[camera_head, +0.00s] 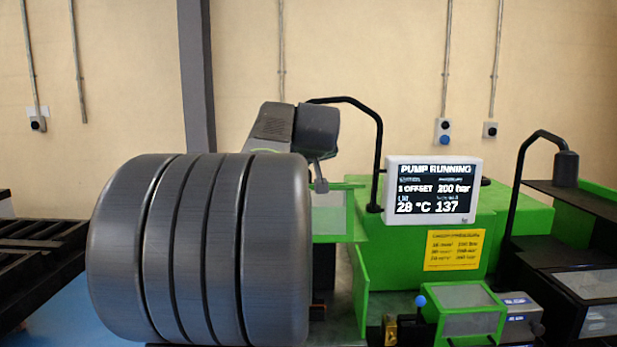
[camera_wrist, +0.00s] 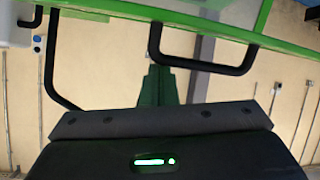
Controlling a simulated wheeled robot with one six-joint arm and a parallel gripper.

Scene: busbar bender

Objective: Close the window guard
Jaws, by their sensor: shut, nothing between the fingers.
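The window guard (camera_wrist: 110,12) is a clear pane in a green frame along the top of the wrist view. A black bar handle (camera_wrist: 200,65) is fixed to its frame. My gripper (camera_wrist: 158,70) is shut and empty, with its dark fingers at or just short of the handle. I cannot tell whether they touch it. In the head view, a green-framed pane (camera_head: 329,213), which seems to be the guard, shows beside the large grey arm part. My gripper (camera_head: 321,186) is small there, just over its top edge. The arm hides its left side.
A display (camera_head: 433,190) reading "PUMP RUNNING" stands on the green machine (camera_head: 520,222), with a black bent tube (camera_head: 377,150) beside it. A blue-knobbed lever (camera_head: 421,301) and a small green-framed box (camera_head: 466,312) sit at front. Black rollers (camera_head: 35,245) stand at left.

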